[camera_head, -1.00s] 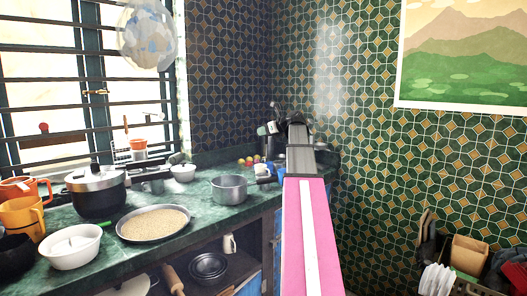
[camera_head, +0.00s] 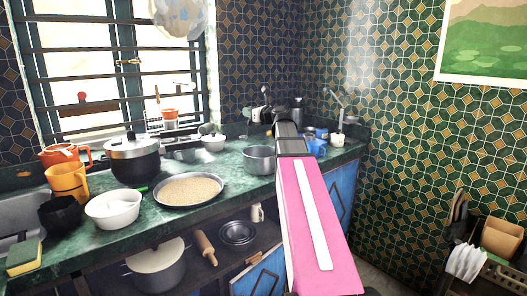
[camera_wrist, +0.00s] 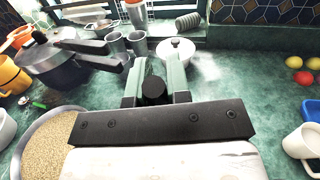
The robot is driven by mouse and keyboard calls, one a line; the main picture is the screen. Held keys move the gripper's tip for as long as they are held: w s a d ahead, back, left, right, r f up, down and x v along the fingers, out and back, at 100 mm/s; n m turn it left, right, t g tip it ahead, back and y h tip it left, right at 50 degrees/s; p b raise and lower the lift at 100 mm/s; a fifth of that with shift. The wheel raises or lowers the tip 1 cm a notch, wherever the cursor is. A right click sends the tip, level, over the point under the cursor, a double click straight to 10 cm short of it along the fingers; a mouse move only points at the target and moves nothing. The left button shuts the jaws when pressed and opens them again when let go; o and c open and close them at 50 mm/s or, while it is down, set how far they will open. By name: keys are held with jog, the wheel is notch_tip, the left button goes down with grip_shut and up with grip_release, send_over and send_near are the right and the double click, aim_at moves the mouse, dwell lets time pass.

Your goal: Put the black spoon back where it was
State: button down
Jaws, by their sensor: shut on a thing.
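My gripper (camera_wrist: 154,82) is shut on a dark round-ended piece (camera_wrist: 153,91), seen between its two pale green fingers. This looks like the end of the black spoon's handle; the rest of the spoon is hidden in the wrist view. In the head view, my pink and grey arm reaches over the counter (camera_head: 120,222) and mostly hides the gripper. A small pale and dark shape (camera_head: 258,114) shows beside the arm's far end, too small to make out clearly.
A grey pot (camera_head: 259,160), a plate of grain (camera_head: 188,190), a black pressure cooker (camera_head: 133,160) and a white bowl (camera_head: 113,209) crowd the counter. A white lidded pot (camera_wrist: 175,52) and metal cups (camera_wrist: 117,46) stand beyond my gripper. A white mug (camera_wrist: 302,143) stands right.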

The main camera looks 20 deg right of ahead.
jog(key=w+d+f, duration=0.4)
jog(key=d+f, duration=0.6)
jog(key=shift+d+f, duration=0.25)
jog(key=shift+f, duration=0.25)
jog(key=c, duration=1.1)
grip_release()
